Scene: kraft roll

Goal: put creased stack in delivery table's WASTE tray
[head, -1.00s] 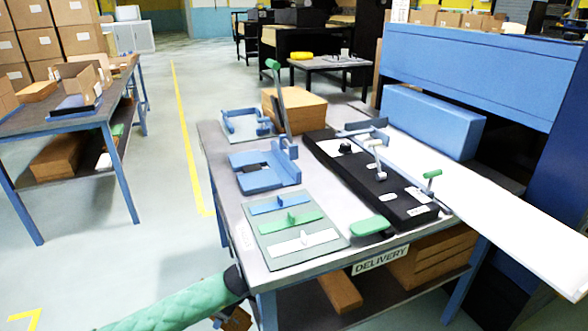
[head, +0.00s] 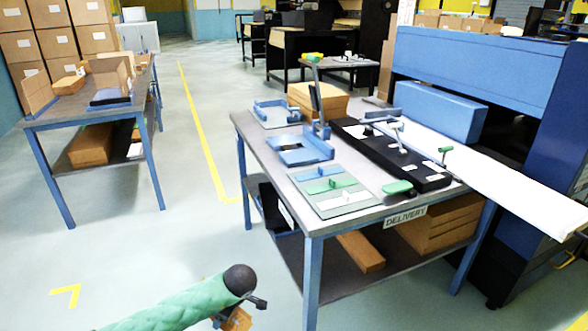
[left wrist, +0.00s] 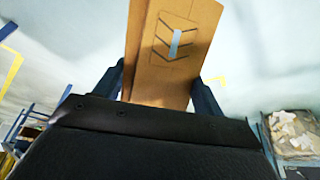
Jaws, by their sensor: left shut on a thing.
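My left gripper (head: 238,314) is low at the bottom of the head view, in front of and left of the delivery table (head: 350,225), apart from it. In the left wrist view it is shut on a flat brown stack (left wrist: 172,45) with dark chevron creases and a pale strip on its face. The stack stands out beyond the fingers; only a small brown part shows in the head view. A black tray-like container (head: 277,207) with a white label is at the table's left side, below the top; I cannot read its label. My right gripper is not in view.
The delivery tabletop holds blue fixtures (head: 300,148), a green-grey panel (head: 345,200) and a black device (head: 400,160). Brown boards (head: 360,252) lie on its lower shelf. A container of crumpled brown scraps (left wrist: 297,132) shows in the left wrist view. Floor between the two tables is clear.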

